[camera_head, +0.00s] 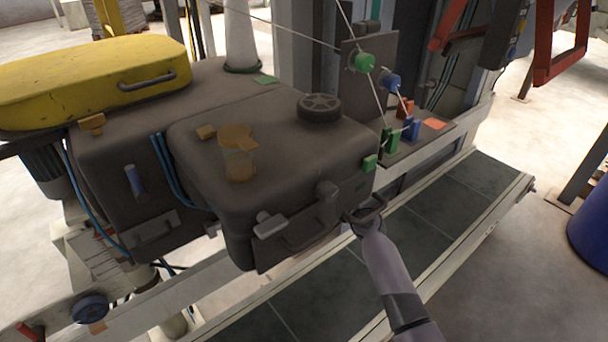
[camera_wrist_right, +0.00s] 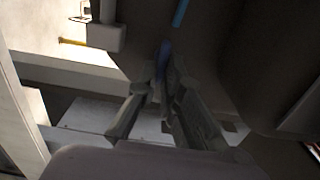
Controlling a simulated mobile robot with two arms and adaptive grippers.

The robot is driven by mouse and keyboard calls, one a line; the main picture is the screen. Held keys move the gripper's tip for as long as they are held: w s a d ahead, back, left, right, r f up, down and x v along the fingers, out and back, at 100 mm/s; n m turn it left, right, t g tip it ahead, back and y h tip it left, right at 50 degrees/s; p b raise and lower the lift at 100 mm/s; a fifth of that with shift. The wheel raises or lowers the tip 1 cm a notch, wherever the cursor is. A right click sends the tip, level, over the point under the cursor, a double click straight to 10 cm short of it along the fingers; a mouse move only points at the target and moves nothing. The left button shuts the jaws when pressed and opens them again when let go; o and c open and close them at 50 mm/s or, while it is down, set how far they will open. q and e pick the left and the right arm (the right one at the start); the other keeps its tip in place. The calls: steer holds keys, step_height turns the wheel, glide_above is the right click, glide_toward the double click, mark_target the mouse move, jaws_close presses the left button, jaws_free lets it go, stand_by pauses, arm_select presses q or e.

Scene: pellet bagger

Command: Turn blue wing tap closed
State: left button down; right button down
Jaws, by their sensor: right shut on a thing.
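My right gripper (camera_head: 368,214) is at the front right corner of the dark grey machine housing (camera_head: 285,165), low beside its front face. In the right wrist view my right gripper (camera_wrist_right: 158,82) has its fingers closed together around a thin, dark blue piece, which looks like the blue wing tap (camera_wrist_right: 163,56). Part of the tap shows beyond the fingertips and the rest is hidden between them. In the head view I cannot make out the tap. The exact turn of its wing is too dark to tell. My left gripper is in neither view.
A yellow cover (camera_head: 95,80) is at the left. Coloured levers (camera_head: 391,140) and taut cords are behind my right gripper. A blue drum (camera_head: 590,225) stands far right.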

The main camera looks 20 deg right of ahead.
steer(key=c, duration=1.7)
jaws_free()
steer(key=shift+d, duration=0.1)
steer(key=v, duration=1.2)
